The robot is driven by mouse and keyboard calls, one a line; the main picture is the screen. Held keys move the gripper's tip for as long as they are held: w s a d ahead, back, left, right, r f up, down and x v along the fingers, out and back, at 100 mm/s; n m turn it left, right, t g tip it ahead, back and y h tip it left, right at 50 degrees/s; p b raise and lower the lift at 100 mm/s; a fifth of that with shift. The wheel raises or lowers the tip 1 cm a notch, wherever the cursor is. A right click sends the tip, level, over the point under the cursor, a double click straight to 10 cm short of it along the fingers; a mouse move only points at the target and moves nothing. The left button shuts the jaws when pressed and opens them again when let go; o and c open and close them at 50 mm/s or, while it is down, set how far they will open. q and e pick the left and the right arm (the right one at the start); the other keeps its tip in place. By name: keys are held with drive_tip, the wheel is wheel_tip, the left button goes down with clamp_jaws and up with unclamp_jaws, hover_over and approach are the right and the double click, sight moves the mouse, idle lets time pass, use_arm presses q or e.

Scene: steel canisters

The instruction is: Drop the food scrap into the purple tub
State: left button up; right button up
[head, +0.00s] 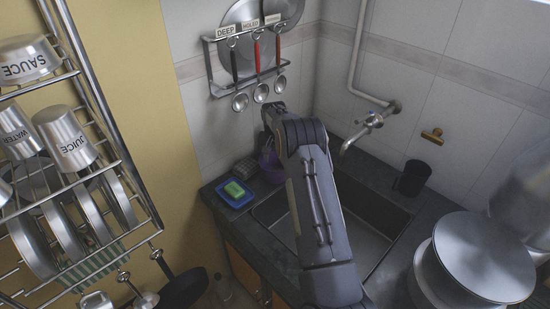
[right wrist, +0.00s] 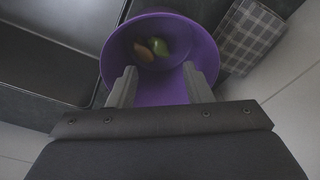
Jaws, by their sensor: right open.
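The purple tub (right wrist: 163,92) is below my right gripper (right wrist: 160,84) in the right wrist view. My right gripper is open, its two fingers apart over the tub's opening, with nothing between them. Inside the tub lie a green scrap (right wrist: 157,46) and a brownish scrap (right wrist: 143,52), side by side. In the head view only a sliver of the purple tub (head: 270,166) shows behind my right arm, at the sink's back left corner. The right fingertips are hidden there. My left gripper is in neither view.
A blue tray (head: 234,199) with a green sponge stands left of the tub. The sink basin (head: 366,246) is to the right. A checked cloth (right wrist: 251,36) lies close beside the tub.

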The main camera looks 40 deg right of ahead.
drive_tip(key=shift+r, duration=0.15)
wheel_tip(320, 180, up, 7)
drive_tip(key=p, duration=0.3)
drive_tip(key=shift+p, duration=0.3)
idle(0.3)
drive_tip(key=s+a+r+n+t+y+b, duration=0.1)
drive_tip(key=s+a+r+n+t+y, duration=0.25)
drive_tip(key=s+a+r, duration=1.4)
drive_tip(key=s+a+f+n, duration=0.1)
drive_tip(key=s+a+n, duration=0.1)
drive_tip(key=s+a, duration=0.4)
drive_tip(key=s+a+f+n+t+y, duration=0.1)
drive_tip(key=s+a, duration=0.5)
drive_tip(key=s, duration=0.7)
drive_tip(key=shift+s+a+f+n+b, duration=0.15)
drive_tip(key=shift+a+f+n+b, duration=0.3)
drive_tip(key=shift+n, duration=0.6)
